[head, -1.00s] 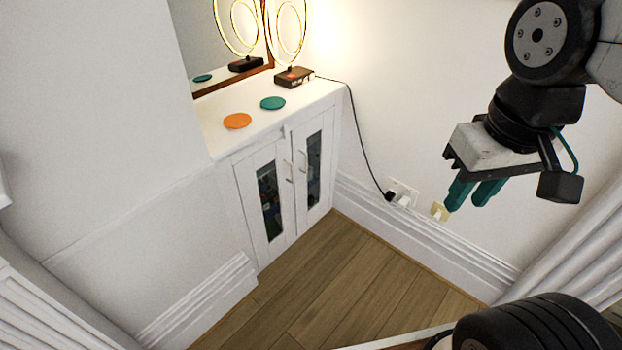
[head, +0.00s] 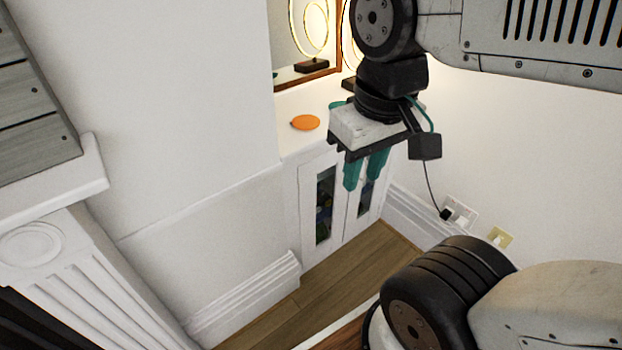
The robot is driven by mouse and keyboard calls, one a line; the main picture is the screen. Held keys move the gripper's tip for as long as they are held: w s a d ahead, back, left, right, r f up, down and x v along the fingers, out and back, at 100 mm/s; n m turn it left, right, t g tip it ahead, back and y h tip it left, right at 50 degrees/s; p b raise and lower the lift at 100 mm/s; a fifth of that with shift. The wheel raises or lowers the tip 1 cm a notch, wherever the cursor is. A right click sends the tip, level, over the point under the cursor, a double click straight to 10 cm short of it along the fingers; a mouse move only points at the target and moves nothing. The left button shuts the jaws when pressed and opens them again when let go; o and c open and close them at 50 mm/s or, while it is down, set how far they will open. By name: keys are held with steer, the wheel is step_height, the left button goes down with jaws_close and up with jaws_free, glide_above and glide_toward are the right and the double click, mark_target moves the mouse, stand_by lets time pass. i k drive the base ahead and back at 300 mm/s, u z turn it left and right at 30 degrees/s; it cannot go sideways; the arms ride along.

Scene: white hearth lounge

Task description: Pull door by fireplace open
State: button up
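The white cabinet has two glass-paned doors. The left door (head: 308,215) and the right door (head: 366,222) both look shut. The upper part of the right door and the door handles are hidden behind my gripper. My gripper (head: 364,182) points down with its two teal fingers a little apart and nothing seen between them. It overlaps the cabinet front in the head view; I cannot tell how far in front of the doors it is. The white fireplace surround (head: 70,255) stands at the lower left.
An orange disc (head: 305,122) lies on the cabinet top, with a teal disc (head: 337,104) partly hidden behind my gripper. A mirror and ring lamp stand behind. Wall sockets (head: 462,212) with a plugged cable are at right. Wooden floor (head: 330,285) before the cabinet is clear.

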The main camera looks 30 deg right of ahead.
mark_target(307, 173)
steer(key=u, duration=0.05)
steer(key=i, duration=1.1)
steer(key=z, duration=0.45)
